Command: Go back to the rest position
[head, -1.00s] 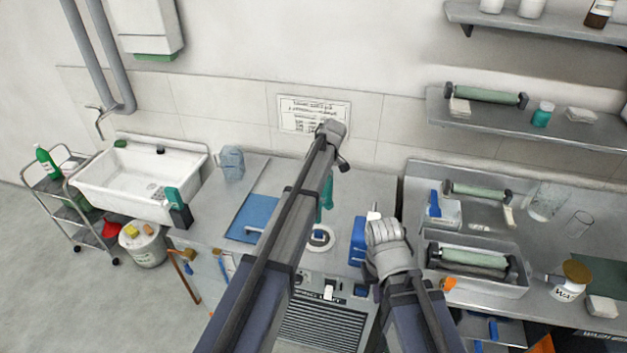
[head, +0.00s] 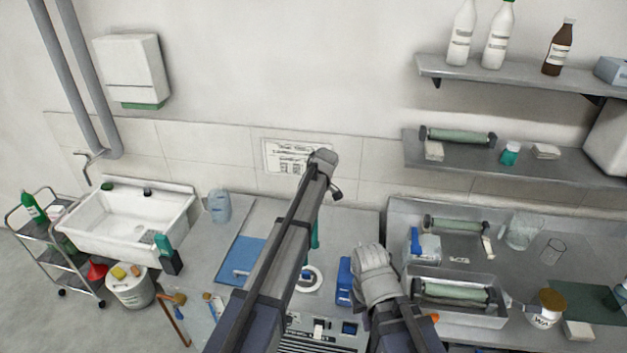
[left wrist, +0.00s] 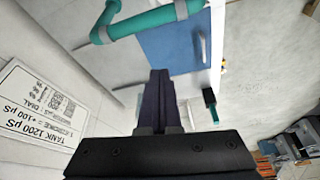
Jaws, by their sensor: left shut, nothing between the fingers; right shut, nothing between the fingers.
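My left arm reaches up from the bottom of the head view, with its far end (head: 323,160) in front of the wall notice. The left wrist view shows my left gripper (left wrist: 160,80), shut and empty, with a teal pipe and a blue mat beyond it. My right gripper (head: 371,272) is shut and empty, raised beside the blue box in the head view. Its fingertips are hard to make out.
A white sink (head: 125,225) and a trolley (head: 40,245) stand at the left. A blue mat (head: 240,262) lies on the bench. A roller tray (head: 455,310) and glassware stand at right, below shelves (head: 460,165). The floor at left is partly clear.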

